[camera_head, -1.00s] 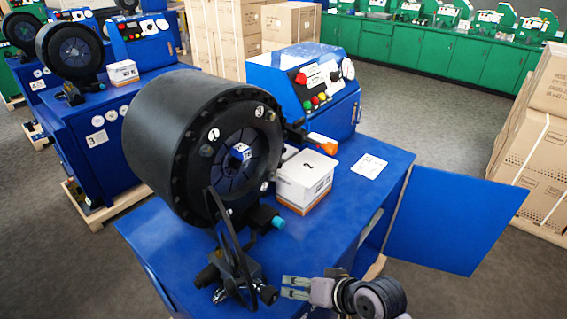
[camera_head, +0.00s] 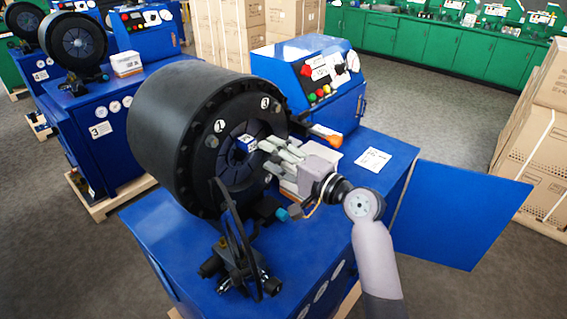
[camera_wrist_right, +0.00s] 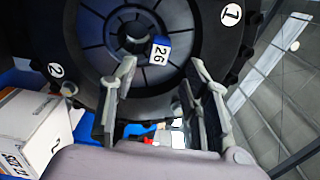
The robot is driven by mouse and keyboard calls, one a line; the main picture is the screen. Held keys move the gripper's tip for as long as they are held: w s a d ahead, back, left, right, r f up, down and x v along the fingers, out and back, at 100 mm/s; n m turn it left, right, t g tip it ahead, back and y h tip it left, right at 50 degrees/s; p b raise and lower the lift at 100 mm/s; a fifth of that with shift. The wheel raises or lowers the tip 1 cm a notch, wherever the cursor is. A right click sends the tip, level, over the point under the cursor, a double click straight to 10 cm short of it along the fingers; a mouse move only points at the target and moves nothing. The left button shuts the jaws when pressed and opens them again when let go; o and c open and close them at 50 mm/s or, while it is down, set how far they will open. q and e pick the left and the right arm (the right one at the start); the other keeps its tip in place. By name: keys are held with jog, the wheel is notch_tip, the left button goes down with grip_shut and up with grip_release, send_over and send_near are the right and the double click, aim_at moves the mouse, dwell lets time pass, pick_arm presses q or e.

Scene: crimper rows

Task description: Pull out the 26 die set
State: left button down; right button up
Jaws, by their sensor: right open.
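The blue crimper's round black head (camera_head: 165,120) stands on its blue bench. A dark ring of die segments fills its face, with a small blue-and-white tag (camera_head: 246,143) near the centre. In the right wrist view the tag (camera_wrist_right: 159,50) reads 26, beside the central hole of the die set (camera_wrist_right: 112,62). My right gripper (camera_head: 275,157) is in front of the face, just right of the tag. In the wrist view its two fingers (camera_wrist_right: 163,92) are spread with nothing between them, and the tag lies beyond them. I cannot tell the exact gap to the dies. My left gripper is not in view.
A white box (camera_wrist_right: 32,130) sits beside the head, partly behind my right gripper in the head view. The control cabinet (camera_head: 290,68) stands behind. An open blue door (camera_head: 460,215) sticks out right. A valve with hoses (camera_head: 240,268) stands at the bench front.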

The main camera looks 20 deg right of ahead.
aim_at(253, 144)
jog(key=shift+x, duration=3.8)
grip_shut()
jog(key=shift+r, duration=0.3)
jog(key=shift+s+d, duration=0.1)
jog(key=shift+d, duration=0.05)
jog(key=shift+f+p+v, duration=0.2)
jog(key=shift+p+v, duration=0.45)
jog(key=shift+v, duration=1.8)
jog(key=shift+s+d, duration=0.45)
jog(key=shift+s, duration=0.05)
jog(key=shift+r+p+v, duration=0.2)
jog(key=shift+p+v, duration=0.15)
jog(key=shift+v, duration=1.1)
